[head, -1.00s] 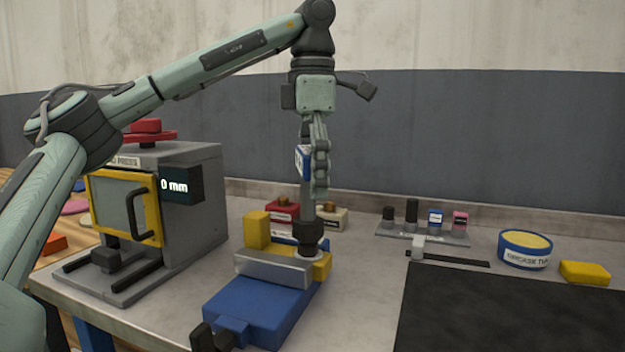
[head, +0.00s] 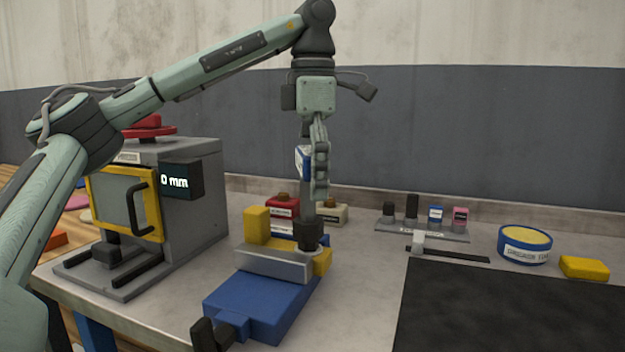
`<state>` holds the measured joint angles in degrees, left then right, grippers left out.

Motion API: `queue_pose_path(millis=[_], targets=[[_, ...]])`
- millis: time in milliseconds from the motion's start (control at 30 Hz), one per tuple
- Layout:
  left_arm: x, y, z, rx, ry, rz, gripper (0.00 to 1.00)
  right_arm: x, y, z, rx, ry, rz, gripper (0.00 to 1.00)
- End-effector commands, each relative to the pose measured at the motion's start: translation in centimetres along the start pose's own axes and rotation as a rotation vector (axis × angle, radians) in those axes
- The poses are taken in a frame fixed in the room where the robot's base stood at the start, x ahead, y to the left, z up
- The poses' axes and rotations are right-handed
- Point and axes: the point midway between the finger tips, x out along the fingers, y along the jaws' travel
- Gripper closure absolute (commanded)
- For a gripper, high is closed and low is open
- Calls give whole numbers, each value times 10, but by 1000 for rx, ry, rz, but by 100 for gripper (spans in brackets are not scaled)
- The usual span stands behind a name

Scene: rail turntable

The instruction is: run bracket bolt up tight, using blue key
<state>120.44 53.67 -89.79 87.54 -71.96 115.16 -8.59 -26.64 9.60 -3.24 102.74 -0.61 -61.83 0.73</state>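My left gripper (head: 318,172) comes down from above and is shut on an upright grey key with a blue label (head: 302,162). The key's dark socket end (head: 308,234) points down onto the yellow bracket (head: 257,228). The bracket is clamped in the blue vise (head: 262,305) behind a grey jaw (head: 272,265). The bracket bolt is hidden under the socket, so I cannot tell how far it is in. My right gripper is not in view.
A grey press (head: 190,225) with a "0 mm" display stands left. Red (head: 282,206) and cream (head: 332,213) boxes sit behind the vise. A rack (head: 425,230) of small pieces, a grease tub (head: 524,247), a yellow block (head: 584,268) and a black mat (head: 510,310) lie right.

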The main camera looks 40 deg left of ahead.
Motion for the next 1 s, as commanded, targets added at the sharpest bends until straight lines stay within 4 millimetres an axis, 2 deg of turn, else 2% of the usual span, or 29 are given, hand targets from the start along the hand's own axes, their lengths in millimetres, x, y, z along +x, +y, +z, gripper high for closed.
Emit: queue_pose_path(millis=[600,1000], targets=[[15,0,0,0,-2,0,54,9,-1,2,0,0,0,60],[15,0,0,9,-1,0,54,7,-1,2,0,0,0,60]])
